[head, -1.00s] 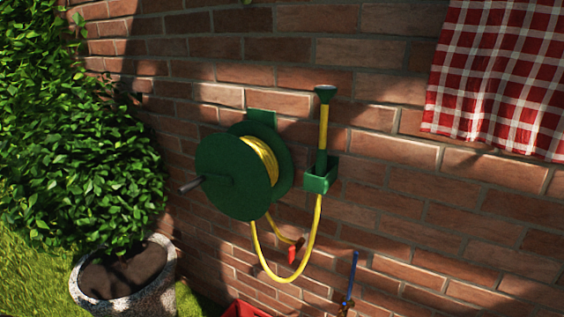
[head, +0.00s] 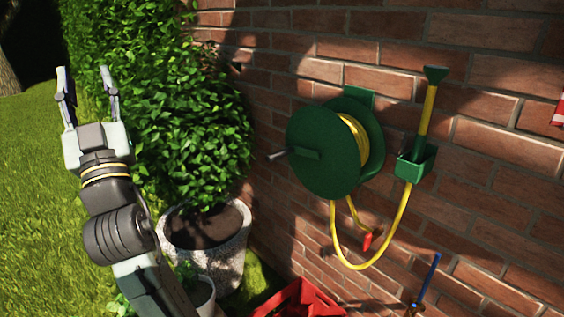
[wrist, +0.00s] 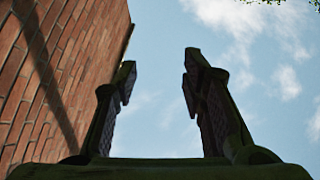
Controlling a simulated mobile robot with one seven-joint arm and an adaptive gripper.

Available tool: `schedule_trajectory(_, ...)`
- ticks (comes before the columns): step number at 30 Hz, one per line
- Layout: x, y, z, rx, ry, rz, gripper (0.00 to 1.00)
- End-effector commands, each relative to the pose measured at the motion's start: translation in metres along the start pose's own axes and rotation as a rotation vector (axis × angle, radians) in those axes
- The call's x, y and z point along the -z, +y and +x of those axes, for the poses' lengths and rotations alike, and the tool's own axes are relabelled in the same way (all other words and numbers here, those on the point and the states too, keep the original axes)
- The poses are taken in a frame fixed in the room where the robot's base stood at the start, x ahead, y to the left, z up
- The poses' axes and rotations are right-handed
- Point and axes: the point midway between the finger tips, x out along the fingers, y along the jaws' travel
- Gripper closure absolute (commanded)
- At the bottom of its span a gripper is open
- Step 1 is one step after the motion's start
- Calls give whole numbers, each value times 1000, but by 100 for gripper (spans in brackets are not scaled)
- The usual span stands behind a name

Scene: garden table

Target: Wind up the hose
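A green hose reel (head: 322,158) is mounted on the brick wall in the head view, with yellow hose (head: 355,141) wound on its drum. Its crank handle (head: 277,155) sticks out to the left. A loop of hose (head: 365,266) hangs below the reel and runs up to a green holder (head: 416,162), where a yellow wand with a green head (head: 427,108) stands. A red fitting (head: 368,240) hangs under the reel. My gripper (head: 88,73) is raised at the left, apart from the reel, open and empty. In the wrist view its fingers (wrist: 160,75) stand apart against sky.
A bush in a stone pot (head: 208,250) stands between my arm and the reel. A smaller pot (head: 204,296), a red crate (head: 300,298) and a blue stick (head: 428,280) are low in front. Grass lies open at the left.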

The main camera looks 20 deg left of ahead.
Motion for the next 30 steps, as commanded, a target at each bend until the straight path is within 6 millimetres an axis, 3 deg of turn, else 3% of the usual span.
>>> schedule_trajectory(1, -57, 28, 6, -105, -121, -46, 62)
schedule_trajectory(3, -122, 74, 6, -277, -279, -106, 62)
schedule_trajectory(6, -202, 149, -18, -570, -475, -192, 62)
schedule_trajectory(9, -246, 208, -58, -852, -593, -274, 62)
schedule_trajectory(12, -265, 242, -96, -1073, -641, -343, 62)
schedule_trajectory(17, -269, 264, -128, -1259, -647, -409, 62)
schedule_trajectory(23, -269, 282, -130, -1294, -645, -422, 62)
schedule_trajectory(30, -277, 326, -122, -1292, -646, -423, 62)
